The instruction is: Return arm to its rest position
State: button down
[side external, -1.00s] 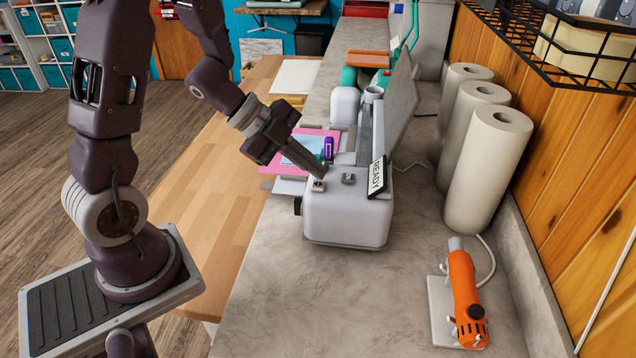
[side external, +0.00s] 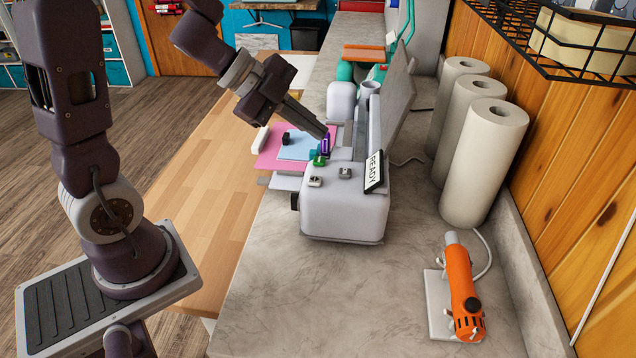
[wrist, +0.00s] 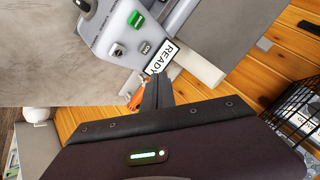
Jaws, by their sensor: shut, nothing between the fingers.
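My gripper (side external: 326,133) is shut and empty. Its long dark fingers point down to the right, in the air above the far left part of the grey-white machine (side external: 343,213). The fingertips also show shut in the wrist view (wrist: 158,80), with the machine's READY sign (wrist: 161,56) just beyond them in the picture. The machine's top has a green button (side external: 320,160) and small switches (side external: 345,173).
Three white rolls (side external: 489,155) stand upright by the wooden wall at right. An orange tool (side external: 462,293) lies on a pale base in front of them. A black wire shelf (side external: 575,50) juts out at upper right. The wooden worktop (side external: 215,200) at left is largely clear.

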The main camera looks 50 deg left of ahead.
jog(key=s+a+r+n+t+y, duration=0.25)
jog(key=a+r+n+y, duration=0.25)
jog(key=r+n+y, duration=0.45)
jog(key=s+d+f+n+g+h, duration=0.1)
jog(key=s+d+n+g+h, duration=0.1)
jog(key=s+d, duration=0.3)
jog(key=s+d+f+n+g+h, duration=0.2)
jog(key=s+d+n, duration=0.2)
jog(key=s, duration=0.8)
jog(key=shift+d+f+n+g, duration=0.25)
jog(key=shift+d+n+g, duration=0.1)
jog(key=shift+d, duration=0.35)
